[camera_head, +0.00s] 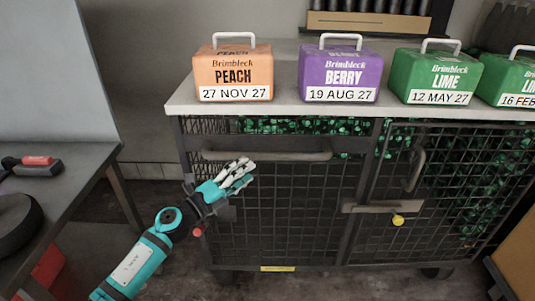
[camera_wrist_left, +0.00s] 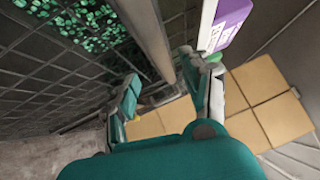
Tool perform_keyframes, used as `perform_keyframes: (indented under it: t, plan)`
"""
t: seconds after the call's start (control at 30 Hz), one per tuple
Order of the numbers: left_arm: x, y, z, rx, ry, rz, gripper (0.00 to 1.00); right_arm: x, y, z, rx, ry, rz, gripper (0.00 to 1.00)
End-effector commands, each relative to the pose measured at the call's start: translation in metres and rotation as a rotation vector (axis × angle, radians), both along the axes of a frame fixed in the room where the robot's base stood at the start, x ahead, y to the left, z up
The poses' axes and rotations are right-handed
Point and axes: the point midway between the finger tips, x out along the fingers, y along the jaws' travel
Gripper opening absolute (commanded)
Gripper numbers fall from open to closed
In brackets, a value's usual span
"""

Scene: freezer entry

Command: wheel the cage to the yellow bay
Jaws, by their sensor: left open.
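The cage (camera_head: 285,215) is a dark wire-mesh trolley with a pale top and green-speckled contents behind the mesh. A grey horizontal handle bar (camera_head: 290,155) runs along its upper left front. My left gripper (camera_head: 242,175), teal and black, is open just below and in front of the bar's left half. In the left wrist view, the open fingers (camera_wrist_left: 168,85) are spread, with a grey bar (camera_wrist_left: 150,35) running toward the gap. I cannot tell whether the bar lies between them or beyond. My right gripper is not in view. No yellow bay shows.
Orange (camera_head: 233,78), purple (camera_head: 340,80) and green (camera_head: 437,82) dated cartons stand on the cage top. A latch with a yellow tag (camera_head: 398,220) is on its right front. A grey table (camera_head: 60,165) stands left, with floor between. A brown box (camera_head: 518,255) is right.

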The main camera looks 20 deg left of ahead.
Motion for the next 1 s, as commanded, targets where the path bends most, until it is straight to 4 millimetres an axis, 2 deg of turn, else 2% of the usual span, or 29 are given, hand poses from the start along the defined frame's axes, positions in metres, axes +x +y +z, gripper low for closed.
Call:
perform_keyframes:
  t: [0.03, 0.2, 0.4, 0.6, 0.83, 1.0]
  plan:
    - [0.011, -0.005, 0.005, -0.005, -0.003, 0.001, 0.48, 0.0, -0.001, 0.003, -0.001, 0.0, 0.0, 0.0]
    - [0.041, -0.023, 0.008, -0.004, -0.002, 0.001, 0.48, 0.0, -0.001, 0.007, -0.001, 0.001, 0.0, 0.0]
    - [0.065, -0.037, 0.011, -0.004, 0.0, 0.0, 0.48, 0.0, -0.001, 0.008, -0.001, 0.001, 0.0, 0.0]
    - [0.074, -0.042, 0.012, -0.002, 0.001, 0.0, 0.48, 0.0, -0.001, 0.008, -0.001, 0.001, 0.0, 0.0]
    - [0.074, -0.042, 0.011, -0.002, 0.001, 0.0, 0.48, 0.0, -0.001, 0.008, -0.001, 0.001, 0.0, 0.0]
    - [0.074, -0.042, 0.011, -0.002, 0.001, 0.001, 0.27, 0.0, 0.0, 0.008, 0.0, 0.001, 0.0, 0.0]
